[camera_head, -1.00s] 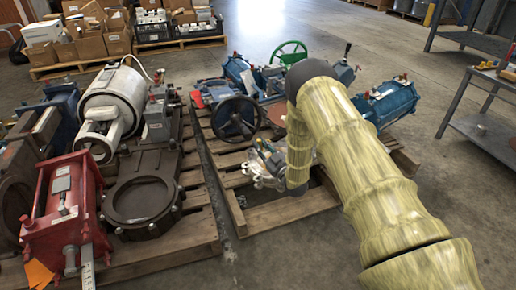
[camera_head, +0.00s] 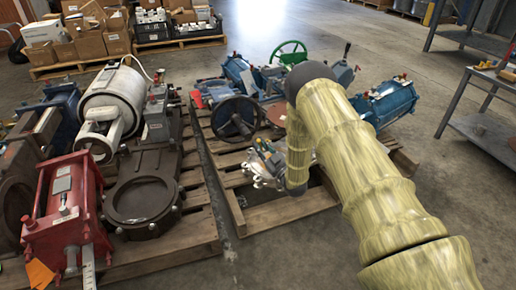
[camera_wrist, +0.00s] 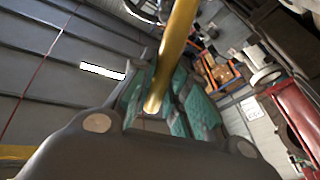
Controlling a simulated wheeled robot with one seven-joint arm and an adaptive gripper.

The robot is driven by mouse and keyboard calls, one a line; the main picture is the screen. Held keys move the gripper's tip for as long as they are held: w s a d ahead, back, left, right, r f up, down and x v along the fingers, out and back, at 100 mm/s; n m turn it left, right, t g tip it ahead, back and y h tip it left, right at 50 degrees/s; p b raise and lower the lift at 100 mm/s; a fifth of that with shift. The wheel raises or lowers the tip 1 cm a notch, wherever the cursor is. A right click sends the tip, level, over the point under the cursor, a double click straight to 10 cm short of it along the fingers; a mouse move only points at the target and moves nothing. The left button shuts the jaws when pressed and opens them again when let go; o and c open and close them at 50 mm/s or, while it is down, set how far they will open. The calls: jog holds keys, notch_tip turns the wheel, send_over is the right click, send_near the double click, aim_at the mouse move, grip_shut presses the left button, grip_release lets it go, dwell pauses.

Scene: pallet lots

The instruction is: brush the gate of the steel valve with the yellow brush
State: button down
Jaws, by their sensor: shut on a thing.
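The yellow brush (camera_wrist: 172,50) shows in the wrist view as a long rounded handle. My gripper (camera_wrist: 162,85) is shut on it, with teal pads on both sides of the handle. The brush's bristles are out of view. In the head view my gripper (camera_head: 266,154) is small and low over the right pallet, partly hidden by my arm. A silvery metal part (camera_head: 262,180), likely the steel valve, shows just below it. Its gate cannot be made out, and I cannot tell whether the brush touches it.
A blue valve with a black handwheel (camera_head: 234,118), a green handwheel (camera_head: 290,52) and a blue actuator (camera_head: 388,101) surround my arm. A red-framed valve (camera_head: 65,212) and a brown valve (camera_head: 142,200) fill the left pallet. Open floor lies right; a grey workbench (camera_head: 485,132) stands there.

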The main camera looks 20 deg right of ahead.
jog(key=shift+d, duration=0.15)
jog(key=shift+r+p, duration=0.45)
jog(key=shift+p, duration=0.05)
jog(key=shift+s+a+r+p, duration=0.1)
jog(key=shift+a+r+p, duration=0.05)
jog(key=shift+r+p, duration=0.95)
jog(key=shift+a+r+p, duration=0.1)
jog(key=shift+r+p, duration=0.55)
jog(key=shift+r, duration=0.7)
jog(key=shift+a+r+p, duration=0.1)
jog(key=shift+r+p, duration=1)
jog(key=shift+r, duration=0.4)
